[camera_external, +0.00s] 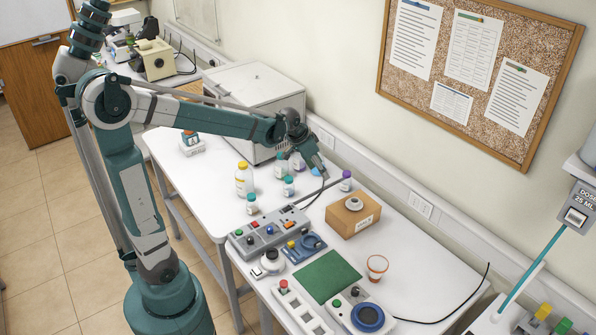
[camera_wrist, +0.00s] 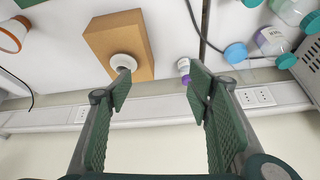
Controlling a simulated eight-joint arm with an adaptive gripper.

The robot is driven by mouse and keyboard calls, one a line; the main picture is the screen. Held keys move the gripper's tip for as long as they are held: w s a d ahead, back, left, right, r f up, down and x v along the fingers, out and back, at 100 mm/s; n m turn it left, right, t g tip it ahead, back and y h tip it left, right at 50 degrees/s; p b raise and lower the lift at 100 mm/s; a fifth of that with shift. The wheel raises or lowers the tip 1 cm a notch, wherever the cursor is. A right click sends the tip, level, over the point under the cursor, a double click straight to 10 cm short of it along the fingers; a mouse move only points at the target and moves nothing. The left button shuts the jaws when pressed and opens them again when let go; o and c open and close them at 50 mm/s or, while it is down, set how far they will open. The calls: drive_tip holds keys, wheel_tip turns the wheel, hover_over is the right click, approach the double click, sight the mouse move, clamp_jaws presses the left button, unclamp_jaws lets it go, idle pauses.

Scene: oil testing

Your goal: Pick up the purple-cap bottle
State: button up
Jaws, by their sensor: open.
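The purple-cap bottle (camera_external: 346,182) is small and stands on the white table near the wall, behind the cardboard box. In the wrist view the purple-cap bottle (camera_wrist: 184,68) shows between my fingers, close beside the right one, which may hide part of it. My gripper (camera_external: 320,170) is just left of the bottle in the external view, pointing down. In the wrist view my gripper (camera_wrist: 160,85) is open, with nothing between its pads. I cannot tell its exact height above the bottle.
A cardboard box (camera_external: 353,215) with a round grey piece on top stands close to the bottle. Several bottles with blue, teal and yellow caps, such as the yellow-cap one (camera_external: 243,180), stand to the left. The wall with sockets (camera_wrist: 253,97) runs close behind.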

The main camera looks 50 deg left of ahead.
drive_tip(key=w+a+f+m+p, duration=0.1)
drive_tip(key=w+a+f, duration=0.15)
drive_tip(key=w, duration=0.35)
drive_tip(key=w+a+f, duration=0.1)
drive_tip(key=w+f, duration=0.3)
drive_tip(key=w, duration=0.1)
drive_tip(key=g+p, duration=0.1)
drive_tip(key=p, duration=0.1)
hover_over(346, 182)
drive_tip(key=s+a, duration=0.2)
drive_tip(key=shift+m+h, duration=0.4)
wheel_tip(346, 182, down, 8)
drive_tip(key=shift+d+r, duration=0.15)
drive_tip(key=shift+w+a+f, duration=0.2)
drive_tip(key=shift+w+f, duration=0.15)
drive_tip(key=shift+f, duration=0.25)
drive_tip(key=shift+f, duration=0.1)
drive_tip(key=shift+x, duration=1.2)
drive_tip(key=shift+a+x, duration=0.2)
drive_tip(key=shift+x, duration=2.4)
